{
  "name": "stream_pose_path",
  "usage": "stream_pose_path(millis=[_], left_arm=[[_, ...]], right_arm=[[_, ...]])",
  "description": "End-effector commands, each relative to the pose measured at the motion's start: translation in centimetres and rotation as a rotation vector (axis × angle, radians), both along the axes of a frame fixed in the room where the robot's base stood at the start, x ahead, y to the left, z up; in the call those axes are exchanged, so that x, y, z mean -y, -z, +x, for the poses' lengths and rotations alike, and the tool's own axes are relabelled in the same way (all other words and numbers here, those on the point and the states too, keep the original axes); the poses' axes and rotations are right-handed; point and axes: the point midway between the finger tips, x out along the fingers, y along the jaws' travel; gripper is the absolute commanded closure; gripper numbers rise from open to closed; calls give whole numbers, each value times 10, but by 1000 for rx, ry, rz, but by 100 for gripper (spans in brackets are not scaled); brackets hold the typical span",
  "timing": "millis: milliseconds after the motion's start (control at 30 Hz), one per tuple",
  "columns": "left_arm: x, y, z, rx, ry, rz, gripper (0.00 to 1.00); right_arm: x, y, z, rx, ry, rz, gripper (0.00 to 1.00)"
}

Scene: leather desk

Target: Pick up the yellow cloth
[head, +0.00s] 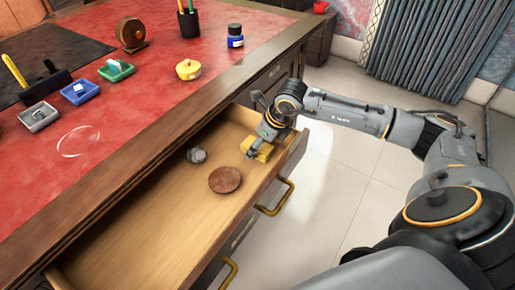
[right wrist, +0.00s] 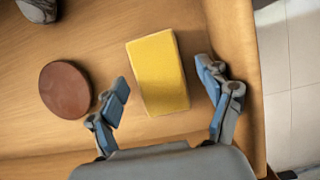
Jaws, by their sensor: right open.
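The yellow cloth (right wrist: 158,75) looks like a folded block and lies on the wooden floor of the open drawer, near its right end. In the head view the cloth (head: 262,154) is partly hidden by my right gripper (head: 262,145), which reaches down into the drawer. In the right wrist view my right gripper (right wrist: 168,98) is open, with one finger on each side of the cloth's near part. A gap shows between each finger and the cloth. My left gripper is in neither view.
A round brown disc (head: 225,179) and a small grey object (head: 196,155) lie left of the cloth in the drawer (head: 130,235). The drawer's front wall is close to the gripper. The red desktop holds small trays, a yellow item (head: 188,69) and a blue bottle (head: 235,37).

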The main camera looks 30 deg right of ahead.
Motion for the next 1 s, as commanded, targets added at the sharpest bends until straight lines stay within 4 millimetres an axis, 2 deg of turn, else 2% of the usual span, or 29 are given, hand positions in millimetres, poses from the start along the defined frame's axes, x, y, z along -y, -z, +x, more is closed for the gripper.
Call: stream_pose_path(millis=[500,567,800,1000], left_arm=[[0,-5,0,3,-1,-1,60],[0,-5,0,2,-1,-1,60],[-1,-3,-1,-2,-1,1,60],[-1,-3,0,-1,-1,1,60]], right_arm=[[0,1,0,0,0,0,22],[0,1,0,0,0,0,32],[0,1,0,0,0,0,80],[0,1,0,0,0,0,80]])
